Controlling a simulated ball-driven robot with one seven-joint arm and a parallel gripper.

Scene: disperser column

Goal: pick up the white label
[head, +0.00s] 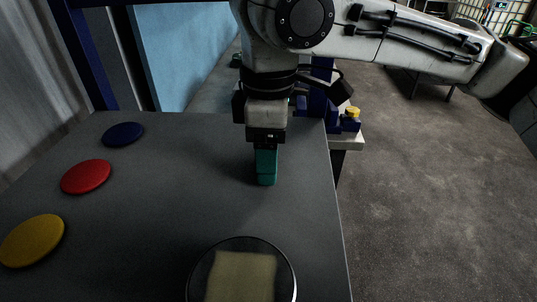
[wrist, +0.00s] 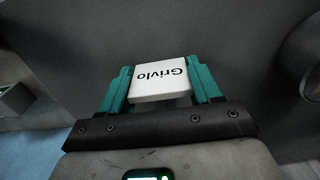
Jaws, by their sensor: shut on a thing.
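In the wrist view, the white label (wrist: 160,80) is a small white block with the word "Grivlo" on its face, upside down. It sits between the two teal fingers of my gripper (wrist: 160,92), which are shut on it. In the head view, my gripper (head: 266,178) points down at the grey table (head: 180,220), near its right edge. The label is hidden there behind the teal fingers. I cannot tell whether it touches the table.
Blue (head: 123,134), red (head: 86,176) and yellow (head: 32,240) discs lie along the table's left side. A round dish (head: 292,270) with a pale square (head: 241,277) is at the front. A side stand (head: 346,142) with blue and yellow parts is beyond the right edge.

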